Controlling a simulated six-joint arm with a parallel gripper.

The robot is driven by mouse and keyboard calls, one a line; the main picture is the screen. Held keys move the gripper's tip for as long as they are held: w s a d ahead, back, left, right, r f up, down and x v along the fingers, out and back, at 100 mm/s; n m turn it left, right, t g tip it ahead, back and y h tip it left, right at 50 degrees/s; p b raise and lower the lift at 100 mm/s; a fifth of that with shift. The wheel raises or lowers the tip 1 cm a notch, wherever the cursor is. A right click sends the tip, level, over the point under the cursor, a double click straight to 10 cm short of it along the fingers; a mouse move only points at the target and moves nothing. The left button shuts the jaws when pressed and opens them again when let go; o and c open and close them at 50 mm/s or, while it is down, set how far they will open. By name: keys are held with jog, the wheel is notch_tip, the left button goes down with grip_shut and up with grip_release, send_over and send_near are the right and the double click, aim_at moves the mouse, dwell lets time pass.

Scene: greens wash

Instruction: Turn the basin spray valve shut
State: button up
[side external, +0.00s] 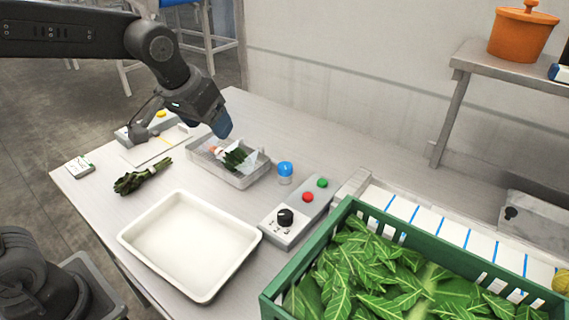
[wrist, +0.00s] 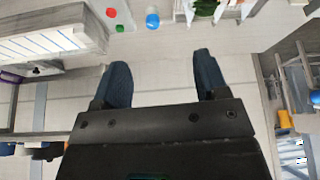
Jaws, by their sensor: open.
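A blue-topped round knob (side external: 285,168) on a pale base stands just right of the metal basin (side external: 243,181); it looks like the spray valve, though its setting cannot be read. The knob also shows at the top of the wrist view (wrist: 152,20). The basin holds dark greens and something pale and clear. My gripper (side external: 222,126) is above the basin's far side, up and left of the knob and apart from it. In the wrist view my gripper (wrist: 161,60) has its two dark blue fingers wide apart, with nothing between them.
A control box (side external: 284,234) with a black dial and red and green buttons sits right of the knob. An empty white tray (side external: 128,238) lies in front. A green crate (side external: 285,281) of leaves stands at right. A dark leafy bunch (side external: 142,176) lies at left.

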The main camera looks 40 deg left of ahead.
jog(key=w+d+f, duration=0.1)
jog(key=w+f, duration=0.2)
jog(key=w, duration=0.5)
jog(key=n, duration=0.1)
send_near(285, 165)
jog(key=x, duration=0.9)
jog(key=shift+c, duration=0.2)
jog(key=c, duration=0.9)
